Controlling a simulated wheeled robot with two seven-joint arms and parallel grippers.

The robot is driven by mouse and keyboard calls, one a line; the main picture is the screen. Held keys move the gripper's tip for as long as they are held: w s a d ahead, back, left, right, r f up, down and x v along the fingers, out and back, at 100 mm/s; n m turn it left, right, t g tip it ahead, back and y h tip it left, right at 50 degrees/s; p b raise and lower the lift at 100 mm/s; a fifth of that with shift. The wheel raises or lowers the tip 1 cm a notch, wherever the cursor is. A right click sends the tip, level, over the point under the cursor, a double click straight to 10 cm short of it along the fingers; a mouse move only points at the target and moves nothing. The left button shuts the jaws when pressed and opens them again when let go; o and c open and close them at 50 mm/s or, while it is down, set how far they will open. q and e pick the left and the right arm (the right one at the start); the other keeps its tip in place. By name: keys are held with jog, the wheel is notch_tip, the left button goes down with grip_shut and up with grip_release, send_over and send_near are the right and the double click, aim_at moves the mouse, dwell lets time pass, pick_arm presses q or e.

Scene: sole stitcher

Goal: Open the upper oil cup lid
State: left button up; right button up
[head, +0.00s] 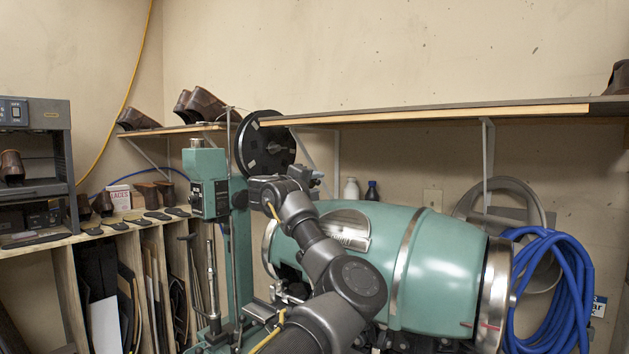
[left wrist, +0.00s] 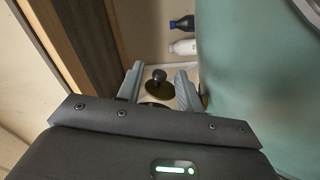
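My left gripper (head: 312,176) is held up at the top of the green sole stitcher (head: 420,262), just under the wooden shelf. In the left wrist view, the two grey fingers of the gripper (left wrist: 158,84) are apart. In the head view the lid is hidden behind my arm. My right gripper is not in view.
The wooden shelf (head: 430,112) runs close above the gripper. A black handwheel (head: 266,145) stands to its left. A white bottle (head: 351,189) and a dark bottle (head: 372,191) stand behind the machine. A blue hose (head: 560,285) hangs at right.

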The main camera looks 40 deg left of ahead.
pick_arm(q)
jog(key=shift+w, duration=0.1)
grip_shut()
jog(key=shift+a+f+n+b, duration=0.1)
jog(key=shift+a+n+b, duration=0.05)
jog(key=shift+n+b, duration=0.9)
jog(key=shift+a+r+n+b, duration=0.25)
jog(key=shift+r+n+b, duration=0.1)
jog(key=shift+n+b, duration=0.5)
jog(key=shift+r+n, duration=0.15)
jog(key=shift+n, duration=0.15)
grip_release()
jog(key=shift+a, duration=0.1)
